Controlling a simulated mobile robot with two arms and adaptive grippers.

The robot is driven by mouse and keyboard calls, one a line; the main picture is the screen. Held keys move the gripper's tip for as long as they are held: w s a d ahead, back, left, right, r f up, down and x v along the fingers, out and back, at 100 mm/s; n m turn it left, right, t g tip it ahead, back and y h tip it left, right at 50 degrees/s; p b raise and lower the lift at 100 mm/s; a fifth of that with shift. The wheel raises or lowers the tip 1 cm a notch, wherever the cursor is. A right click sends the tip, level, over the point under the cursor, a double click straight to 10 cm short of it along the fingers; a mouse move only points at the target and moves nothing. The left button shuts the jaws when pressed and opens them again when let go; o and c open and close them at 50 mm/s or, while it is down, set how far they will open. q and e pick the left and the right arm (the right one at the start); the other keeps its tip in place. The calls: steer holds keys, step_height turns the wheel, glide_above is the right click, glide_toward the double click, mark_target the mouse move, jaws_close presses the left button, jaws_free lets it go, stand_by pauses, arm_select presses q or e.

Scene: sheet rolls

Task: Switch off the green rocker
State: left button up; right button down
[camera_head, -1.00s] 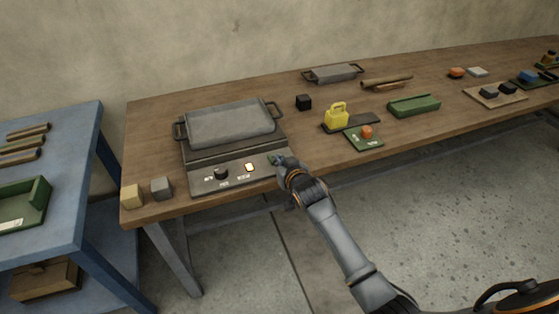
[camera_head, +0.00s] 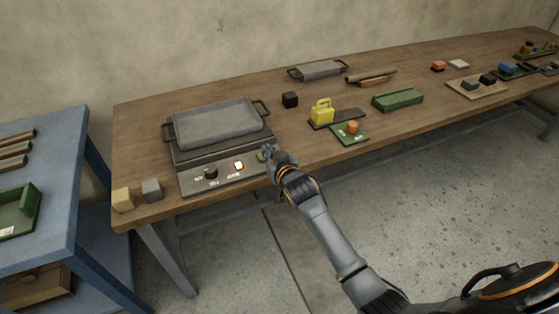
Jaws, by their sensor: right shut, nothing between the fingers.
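The green rocker (camera_head: 262,156) sits at the right end of the sloped control panel (camera_head: 222,180) on the wooden table, partly hidden by my right gripper. My right gripper (camera_head: 270,155) is shut and empty, its tips at or very close to the rocker; I cannot tell whether they touch it. A lit lamp (camera_head: 239,166) and a black knob (camera_head: 210,173) are on the same panel, left of the rocker. Whether the rocker is tilted on or off is too small to tell. My left gripper is not in view.
A grey lidded pan (camera_head: 213,124) sits behind the panel. A yellow block (camera_head: 122,199) and a grey block (camera_head: 152,190) stand at the table's left front. A yellow weight (camera_head: 322,113), a green plate with an orange button (camera_head: 352,127) and a green tray (camera_head: 398,100) lie to the right.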

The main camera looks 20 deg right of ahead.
steer(key=v, duration=1)
